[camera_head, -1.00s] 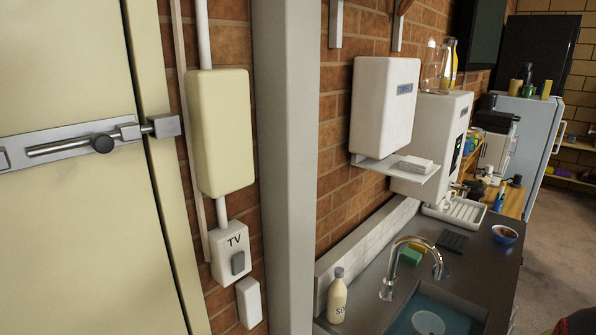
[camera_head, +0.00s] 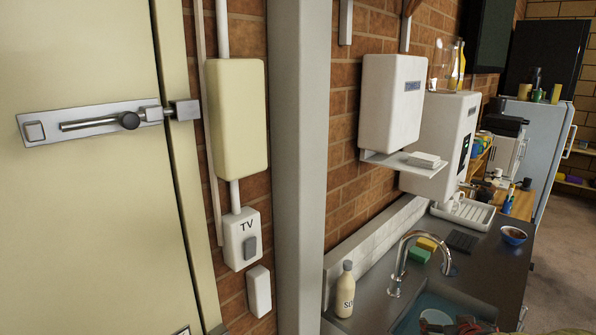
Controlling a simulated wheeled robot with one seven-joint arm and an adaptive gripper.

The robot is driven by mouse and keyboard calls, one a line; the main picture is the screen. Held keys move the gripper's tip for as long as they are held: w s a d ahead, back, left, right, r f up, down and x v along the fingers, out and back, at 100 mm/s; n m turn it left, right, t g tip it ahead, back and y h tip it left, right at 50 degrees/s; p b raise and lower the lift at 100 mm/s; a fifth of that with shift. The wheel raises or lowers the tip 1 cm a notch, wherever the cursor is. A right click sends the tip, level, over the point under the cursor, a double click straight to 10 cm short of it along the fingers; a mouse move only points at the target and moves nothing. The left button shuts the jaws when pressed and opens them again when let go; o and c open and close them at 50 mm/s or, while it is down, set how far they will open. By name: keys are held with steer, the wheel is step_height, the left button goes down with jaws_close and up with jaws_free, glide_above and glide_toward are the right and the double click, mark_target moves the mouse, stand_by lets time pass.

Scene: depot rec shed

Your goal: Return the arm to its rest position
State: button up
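My gripper cannot be made out in the head view. A small dark shape at the bottom edge, over the sink, is cut off and too unclear to name. The task names no other object. The cream door (camera_head: 85,220) at the left is closed against its frame. Its metal slide bolt (camera_head: 95,121) has a dark knob, and the bar reaches the keeper (camera_head: 184,110) on the frame.
A grey post (camera_head: 302,160) stands beside the door. The counter holds a sink (camera_head: 412,316), tap (camera_head: 402,262), soap bottle (camera_head: 345,290), dish rack (camera_head: 465,213) and bowl (camera_head: 513,235). A towel dispenser (camera_head: 390,100) juts from the brick wall. Floor (camera_head: 565,250) shows at the right.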

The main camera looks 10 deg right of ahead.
steer(key=s+a+r+n+g+y+b, duration=0.1)
steer(key=s+a+r+g+y+b, duration=0.1)
steer(key=s+a, duration=0.9)
steer(key=s+a+r+n+g+y+b, duration=0.1)
steer(key=s+a+r+y+b, duration=0.1)
steer(key=s+a, duration=0.9)
steer(key=a+r+b, duration=0.1)
steer(key=a, duration=0.4)
steer(key=shift+a+g, duration=0.3)
steer(key=shift+g, duration=0.1)
